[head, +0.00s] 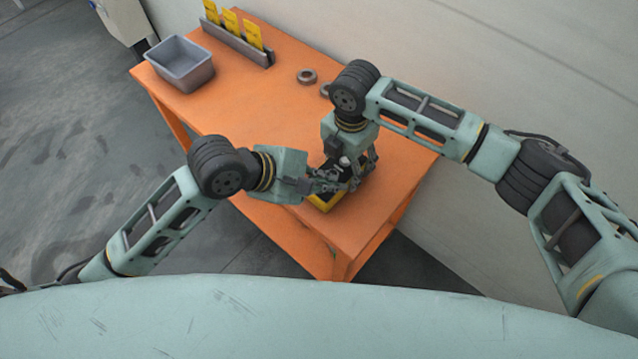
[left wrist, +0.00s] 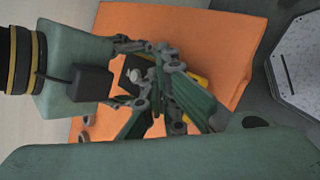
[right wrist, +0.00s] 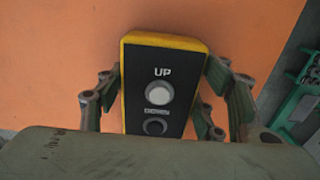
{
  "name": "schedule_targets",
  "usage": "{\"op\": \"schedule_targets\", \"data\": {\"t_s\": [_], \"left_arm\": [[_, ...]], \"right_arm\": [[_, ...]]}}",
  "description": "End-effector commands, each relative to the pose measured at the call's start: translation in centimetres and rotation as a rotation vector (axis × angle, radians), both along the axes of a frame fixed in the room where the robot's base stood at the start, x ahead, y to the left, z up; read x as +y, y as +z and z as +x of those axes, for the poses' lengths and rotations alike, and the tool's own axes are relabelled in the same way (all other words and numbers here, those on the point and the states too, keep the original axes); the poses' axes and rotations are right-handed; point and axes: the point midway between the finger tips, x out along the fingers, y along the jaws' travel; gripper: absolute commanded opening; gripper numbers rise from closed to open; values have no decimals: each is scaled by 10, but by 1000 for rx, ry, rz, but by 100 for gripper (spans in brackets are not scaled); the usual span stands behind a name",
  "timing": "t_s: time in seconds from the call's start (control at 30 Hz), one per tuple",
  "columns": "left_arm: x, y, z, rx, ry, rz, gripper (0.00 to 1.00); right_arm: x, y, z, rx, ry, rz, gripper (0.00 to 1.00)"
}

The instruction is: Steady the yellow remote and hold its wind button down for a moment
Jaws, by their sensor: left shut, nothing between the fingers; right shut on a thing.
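The yellow remote (head: 323,203) is at the near end of the orange table, partly hidden by my grippers. In the right wrist view its dark face (right wrist: 146,62) shows a pale button under UP and a dark button under DOWN; no wind label shows. My right gripper (head: 350,180) comes from above and is shut on the remote, one finger along each side. My left gripper (head: 335,184) comes from the left, shut and empty, with its tips close to the remote. The left wrist view shows the remote's yellow edge (left wrist: 201,80) behind the fingers; contact with a button cannot be told.
The orange table (head: 240,105) carries a grey bin (head: 181,68) at the far left, a rack with yellow cards (head: 232,25) and a metal ring (head: 307,76). A pale wall runs along the right. The table's middle left is clear.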

Motion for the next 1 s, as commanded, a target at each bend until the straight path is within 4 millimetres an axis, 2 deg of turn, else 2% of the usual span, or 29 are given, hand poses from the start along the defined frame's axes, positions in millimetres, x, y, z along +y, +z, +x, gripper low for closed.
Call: {"op": "schedule_targets", "data": {"t_s": [1.0], "left_arm": [[0,-12,0,1,1,0,0]], "right_arm": [[0,0,0,-1,0,1,24]]}}
